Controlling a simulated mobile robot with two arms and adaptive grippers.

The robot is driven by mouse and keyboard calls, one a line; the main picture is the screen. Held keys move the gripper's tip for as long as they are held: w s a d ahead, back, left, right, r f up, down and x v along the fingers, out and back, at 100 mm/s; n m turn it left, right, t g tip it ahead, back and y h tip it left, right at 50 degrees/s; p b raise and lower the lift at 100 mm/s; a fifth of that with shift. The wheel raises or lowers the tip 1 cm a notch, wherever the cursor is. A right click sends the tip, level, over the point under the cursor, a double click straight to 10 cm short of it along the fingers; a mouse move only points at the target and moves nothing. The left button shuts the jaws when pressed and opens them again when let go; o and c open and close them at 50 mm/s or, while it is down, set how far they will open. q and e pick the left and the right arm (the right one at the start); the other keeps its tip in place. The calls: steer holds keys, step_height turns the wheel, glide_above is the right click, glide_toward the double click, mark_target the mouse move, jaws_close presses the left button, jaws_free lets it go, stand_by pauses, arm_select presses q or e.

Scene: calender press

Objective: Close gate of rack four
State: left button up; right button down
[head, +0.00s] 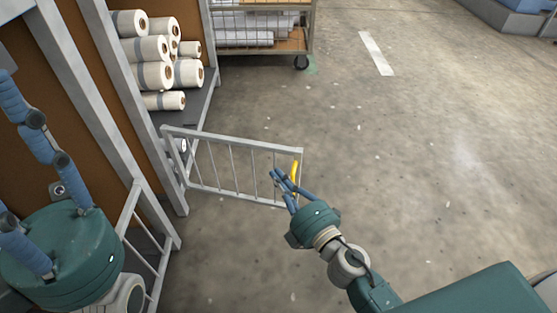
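A grey barred gate (231,187) stands swung out from the post of a rack (176,188), over the floor. It has a yellow handle (295,170) at its free end, on the right. My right gripper (275,174) is at that free end, its blue fingers in front of the end bars beside the handle. Whether the fingers grip anything is unclear. My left gripper (8,160) is at the left edge, its fingers spread wide apart and partly cut off by the frame. No rack number is readable.
White rolls (153,75) are stacked on the rack's shelf. Another barred gate (142,255) is at the lower left, close to my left gripper. A wheeled cart (262,45) stands at the top. The concrete floor to the right is clear.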

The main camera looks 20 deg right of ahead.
mark_target(270, 151)
steer(key=w, duration=0.2)
steer(key=w+d, duration=0.1)
steer(key=w, duration=0.2)
steer(key=shift+w+d, duration=0.25)
steer(key=shift+w, duration=0.1)
steer(key=shift+w, duration=0.1)
